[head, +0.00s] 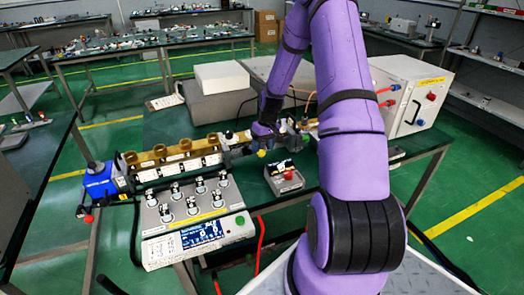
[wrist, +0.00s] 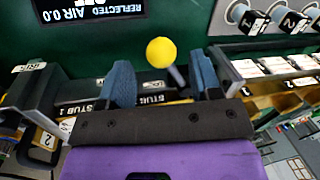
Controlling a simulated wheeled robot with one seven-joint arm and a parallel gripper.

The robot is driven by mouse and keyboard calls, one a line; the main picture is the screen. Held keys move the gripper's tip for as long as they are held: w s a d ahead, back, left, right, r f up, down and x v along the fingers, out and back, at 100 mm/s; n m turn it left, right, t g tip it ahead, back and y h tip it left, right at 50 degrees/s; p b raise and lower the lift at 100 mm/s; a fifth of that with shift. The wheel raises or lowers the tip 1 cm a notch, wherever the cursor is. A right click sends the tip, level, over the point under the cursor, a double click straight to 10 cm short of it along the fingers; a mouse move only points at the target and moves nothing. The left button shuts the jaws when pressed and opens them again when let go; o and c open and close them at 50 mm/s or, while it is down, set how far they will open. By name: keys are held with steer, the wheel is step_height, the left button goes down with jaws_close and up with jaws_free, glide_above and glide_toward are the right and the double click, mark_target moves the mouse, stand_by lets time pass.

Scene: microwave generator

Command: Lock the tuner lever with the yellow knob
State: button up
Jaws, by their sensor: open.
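The yellow knob (wrist: 161,52) is a round ball on the end of a short grey lever (wrist: 178,77) in the wrist view. It also shows in the head view (head: 261,153), just below my gripper (head: 262,143). In the wrist view my gripper (wrist: 161,78) is open, with its two blue-grey fingers apart. The lever runs down into the gap between the fingers, and the knob lies just past the fingertips, between their lines. I cannot tell whether a finger touches the lever. Labels reading STUB 1 (wrist: 151,100) lie behind the fingers; the lever's base is hidden by my gripper.
A brass-coloured waveguide (head: 170,158) runs along the bench to a blue unit (head: 99,181). A control box with several knobs (head: 190,205) and a small box with a red button (head: 289,176) stand in front. A large white cabinet (head: 412,95) stands right.

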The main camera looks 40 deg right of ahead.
step_height(320, 180, up, 8)
steer(key=d, duration=0.1)
steer(key=shift+s+d+r, duration=0.15)
steer(key=shift+d, duration=0.15)
stand_by(0.4)
steer(key=s+a+r+t+h, duration=0.1)
steer(key=s+a+r, duration=0.2)
steer(key=a+r, duration=0.35)
steer(key=s+a+r+n+h, duration=0.15)
steer(key=a+r, duration=0.25)
steer(key=r, duration=0.5)
steer(key=s+a+r+t, duration=0.1)
steer(key=s+a+r, duration=0.2)
steer(key=a+r, duration=0.35)
steer(key=s+a+r+t, duration=0.1)
steer(key=s+a+r, duration=0.2)
steer(key=s, duration=0.3)
steer(key=s+a+r+t, duration=0.1)
steer(key=s+a+r, duration=0.1)
steer(key=s, duration=0.5)
steer(key=s+a+r, duration=0.3)
steer(key=s+a, duration=0.1)
steer(key=s, duration=0.3)
steer(key=shift+a+r+t, duration=0.15)
steer(key=shift+r+t, duration=0.15)
steer(key=shift+t, duration=0.1)
